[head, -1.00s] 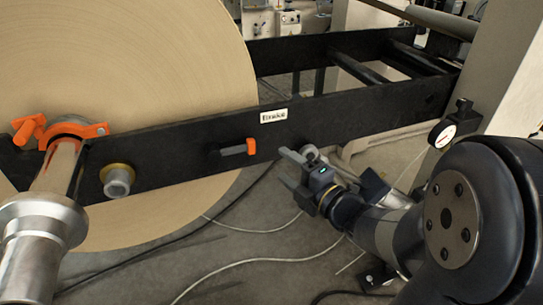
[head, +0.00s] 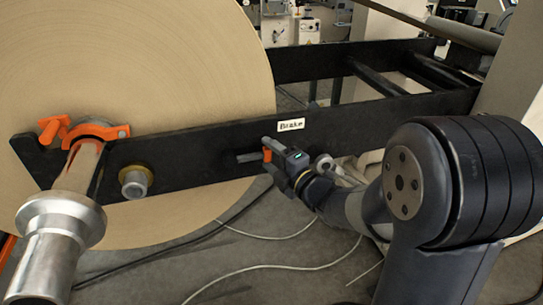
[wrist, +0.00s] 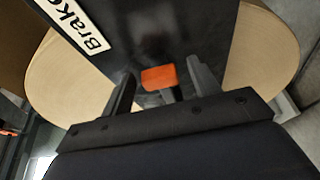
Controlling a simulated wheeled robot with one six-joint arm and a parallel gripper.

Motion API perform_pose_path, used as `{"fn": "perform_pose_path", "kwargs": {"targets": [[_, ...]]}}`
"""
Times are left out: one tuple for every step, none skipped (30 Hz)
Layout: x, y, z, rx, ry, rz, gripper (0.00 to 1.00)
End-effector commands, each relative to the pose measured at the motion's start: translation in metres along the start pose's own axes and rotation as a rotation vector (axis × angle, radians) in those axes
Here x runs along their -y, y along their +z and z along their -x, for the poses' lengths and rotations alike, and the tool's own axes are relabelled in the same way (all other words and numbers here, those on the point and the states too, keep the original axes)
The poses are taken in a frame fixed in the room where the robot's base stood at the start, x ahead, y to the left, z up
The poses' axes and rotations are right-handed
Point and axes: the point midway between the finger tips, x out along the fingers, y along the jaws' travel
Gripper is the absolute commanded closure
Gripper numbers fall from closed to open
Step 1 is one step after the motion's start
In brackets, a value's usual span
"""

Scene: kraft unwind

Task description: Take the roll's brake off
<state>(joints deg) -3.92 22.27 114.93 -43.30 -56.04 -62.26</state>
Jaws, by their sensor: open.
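The brake lever has a dark bar and an orange tip (head: 267,156) and sticks out from the black frame beam just below the white "Brake" label (head: 291,125). My gripper (head: 268,154) is at the lever's tip in the head view, partly covering it. In the wrist view the orange tip (wrist: 159,77) sits between the two spread fingers of my gripper (wrist: 158,84), with a gap on each side. The label (wrist: 83,30) is at the upper left there. The large kraft roll (head: 130,70) stands behind the beam.
The black beam (head: 380,115) runs across behind my gripper. A steel shaft (head: 65,225) with an orange clamp (head: 92,131) and a brass-ringed knob (head: 135,182) are at the left. Cables (head: 265,268) lie on the floor.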

Motion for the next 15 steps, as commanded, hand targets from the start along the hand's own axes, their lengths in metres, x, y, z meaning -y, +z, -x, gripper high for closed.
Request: {"fn": "perform_pose_path", "kwargs": {"targets": [[0.0001, -0.0001, -0.0004, 0.000, 0.000, 0.000, 0.42], [0.0001, 0.0000, -0.0004, 0.000, 0.000, 0.000, 0.42], [0.0001, 0.0000, -0.0003, 0.000, 0.000, 0.000, 0.42], [0.0001, 0.0001, -0.0002, 0.000, 0.000, 0.000, 0.42], [0.0001, 0.0001, -0.0002, 0.000, 0.000, 0.000, 0.42], [0.0001, 0.0001, -0.0002, 0.001, 0.000, 0.000, 0.42], [0.0001, 0.0001, -0.0001, 0.001, 0.000, 0.000, 0.44], [0.0001, 0.0002, -0.0001, 0.001, 0.000, 0.000, 0.47], [0.0001, 0.0002, -0.0001, 0.001, 0.000, 0.000, 0.50], [0.0001, 0.0002, 0.0000, 0.001, 0.000, 0.000, 0.52], [0.0001, 0.0002, 0.0000, 0.001, 0.000, 0.000, 0.55], [0.0001, 0.0002, 0.0000, 0.001, 0.000, 0.000, 0.58], [0.0001, 0.0002, 0.0000, 0.001, 0.000, 0.000, 0.61], [0.0001, 0.0002, 0.0001, 0.001, 0.000, 0.000, 0.63], [0.0001, 0.0003, 0.0001, 0.001, 0.000, 0.000, 0.66]]}}
